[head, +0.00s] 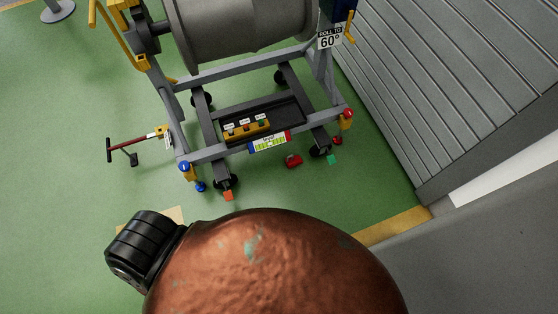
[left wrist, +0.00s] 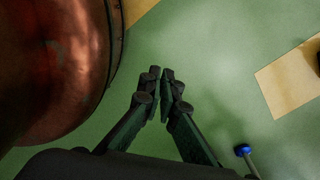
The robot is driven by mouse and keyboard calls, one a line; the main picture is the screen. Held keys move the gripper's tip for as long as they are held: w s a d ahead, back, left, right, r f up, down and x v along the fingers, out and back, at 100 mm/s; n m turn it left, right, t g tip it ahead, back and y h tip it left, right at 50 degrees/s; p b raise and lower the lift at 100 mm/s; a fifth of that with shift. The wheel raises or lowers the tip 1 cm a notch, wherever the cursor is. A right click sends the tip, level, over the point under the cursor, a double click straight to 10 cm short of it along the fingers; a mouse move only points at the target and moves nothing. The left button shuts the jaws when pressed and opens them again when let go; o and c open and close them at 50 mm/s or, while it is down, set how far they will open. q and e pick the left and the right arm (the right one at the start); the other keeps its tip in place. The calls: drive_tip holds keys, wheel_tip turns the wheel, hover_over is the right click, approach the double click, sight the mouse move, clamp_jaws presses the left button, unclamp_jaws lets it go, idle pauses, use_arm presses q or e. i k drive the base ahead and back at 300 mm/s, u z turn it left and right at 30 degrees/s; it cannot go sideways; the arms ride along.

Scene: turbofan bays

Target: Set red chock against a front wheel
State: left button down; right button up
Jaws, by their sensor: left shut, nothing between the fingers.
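A red chock (head: 293,160) lies on the green floor in the head view, between the two near wheels of a grey engine stand (head: 220,150). The near left wheel (head: 231,181) has an orange block (head: 228,195) close in front of it. The near right wheel (head: 315,152) has a green block (head: 331,159) beside it. The red chock is apart from both wheels. My left gripper (left wrist: 166,75) shows in the left wrist view, shut and empty above bare floor. It does not show in the head view. My right gripper is in neither view.
A grey engine casing (head: 235,25) sits on the stand. A red-handled bar (head: 138,143) is left of it. A grey slatted wall (head: 450,85) closes the right side. A blue-capped part (left wrist: 244,150) shows in the left wrist view.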

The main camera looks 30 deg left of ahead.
sight(291, 160)
drive_tip(key=k, duration=0.35)
drive_tip(key=u, duration=1.5)
drive_tip(key=i, duration=1.1)
drive_tip(key=z, duration=1.95)
